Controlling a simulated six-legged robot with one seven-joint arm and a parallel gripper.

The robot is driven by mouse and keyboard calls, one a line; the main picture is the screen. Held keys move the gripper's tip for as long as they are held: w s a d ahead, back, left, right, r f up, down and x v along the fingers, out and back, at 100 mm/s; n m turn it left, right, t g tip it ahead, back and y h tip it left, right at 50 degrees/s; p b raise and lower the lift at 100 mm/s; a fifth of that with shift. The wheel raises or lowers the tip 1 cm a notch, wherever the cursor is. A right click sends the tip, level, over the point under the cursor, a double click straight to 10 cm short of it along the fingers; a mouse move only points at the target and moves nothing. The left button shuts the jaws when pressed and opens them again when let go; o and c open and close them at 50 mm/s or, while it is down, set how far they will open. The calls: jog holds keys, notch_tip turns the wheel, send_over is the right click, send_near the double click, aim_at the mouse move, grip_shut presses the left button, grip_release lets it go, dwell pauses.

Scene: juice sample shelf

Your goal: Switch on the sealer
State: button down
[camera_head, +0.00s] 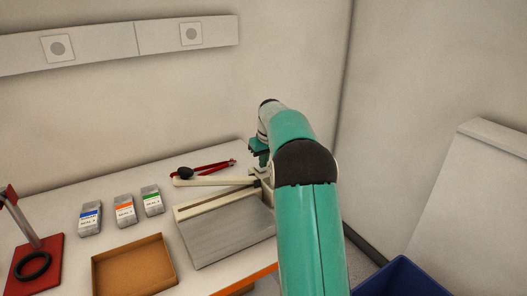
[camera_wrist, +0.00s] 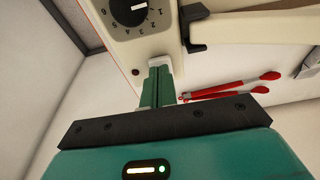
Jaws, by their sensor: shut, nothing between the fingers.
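The sealer (camera_head: 221,236) is a cream and grey machine on the bench, with a flat grey plate and a lever arm (camera_head: 215,182) ending in a dark knob. In the wrist view its cream housing (camera_wrist: 188,62) carries a black numbered dial (camera_wrist: 128,10) and a small dark red lamp (camera_wrist: 136,72) that looks unlit. My gripper (camera_wrist: 159,66) is shut and empty, its fingertips at the housing edge below the dial. I cannot tell whether they touch it. No switch is clearly visible; the fingers may cover it. In the head view my arm hides the sealer's right end.
Red tongs (camera_head: 218,166) lie behind the lever. Three pouches with blue (camera_head: 89,219), orange (camera_head: 125,211) and green (camera_head: 152,201) labels stand left. A brown tray (camera_head: 133,266) is in front. A red stand (camera_head: 38,262) is far left; a blue bin (camera_head: 405,280) is right.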

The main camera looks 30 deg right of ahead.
jog(key=shift+f, duration=0.3)
jog(key=shift+f+t, duration=0.3)
jog(key=shift+t, duration=0.1)
dwell(0.3)
jog(key=shift+w+r, duration=0.35)
jog(key=shift+w, duration=0.3)
